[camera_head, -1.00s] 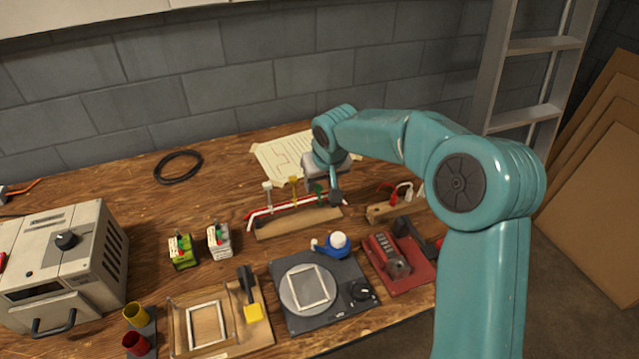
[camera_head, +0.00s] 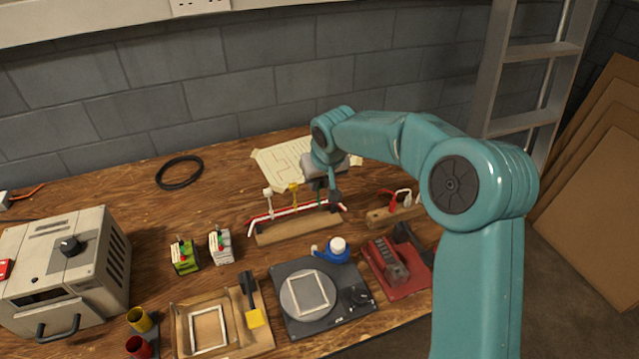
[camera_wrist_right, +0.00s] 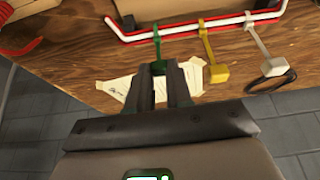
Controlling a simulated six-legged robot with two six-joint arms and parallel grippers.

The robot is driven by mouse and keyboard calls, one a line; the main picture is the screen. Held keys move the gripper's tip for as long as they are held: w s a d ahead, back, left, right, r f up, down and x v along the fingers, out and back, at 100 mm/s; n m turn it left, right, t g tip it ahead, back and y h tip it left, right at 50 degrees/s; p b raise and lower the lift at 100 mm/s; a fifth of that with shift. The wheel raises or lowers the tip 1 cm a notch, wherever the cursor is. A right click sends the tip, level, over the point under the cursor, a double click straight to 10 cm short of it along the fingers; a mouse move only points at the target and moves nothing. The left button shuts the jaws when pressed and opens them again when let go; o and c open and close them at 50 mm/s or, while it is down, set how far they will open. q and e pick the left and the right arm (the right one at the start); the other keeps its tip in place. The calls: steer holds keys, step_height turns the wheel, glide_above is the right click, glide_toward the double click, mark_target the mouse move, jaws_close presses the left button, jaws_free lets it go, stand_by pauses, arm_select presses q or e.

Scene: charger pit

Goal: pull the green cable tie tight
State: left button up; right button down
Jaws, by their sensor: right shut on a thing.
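The green cable tie (camera_wrist_right: 157,46) loops around a red and white cable bundle (camera_wrist_right: 200,28) in the right wrist view. Its green head and tail run down between my right gripper's fingers (camera_wrist_right: 160,84), which are shut on it. A yellow tie (camera_head: 294,192) and a white tie (camera_head: 268,200) stand on the same bundle, to the left. My left gripper is not in view.
The bundle lies along a wooden block (camera_head: 300,228). A block with red and white leads (camera_head: 394,212) is close on the right. A paper drawing (camera_head: 280,165) lies behind.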

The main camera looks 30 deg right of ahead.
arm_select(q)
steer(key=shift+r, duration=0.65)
arm_select(e)
steer(key=shift+r, duration=0.95)
steer(key=c, duration=1)
jaws_free()
arm_select(q)
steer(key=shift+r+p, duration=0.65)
steer(key=shift+p, duration=0.15)
arm_select(e)
steer(key=v, duration=1.6)
steer(key=shift+s, duration=0.2)
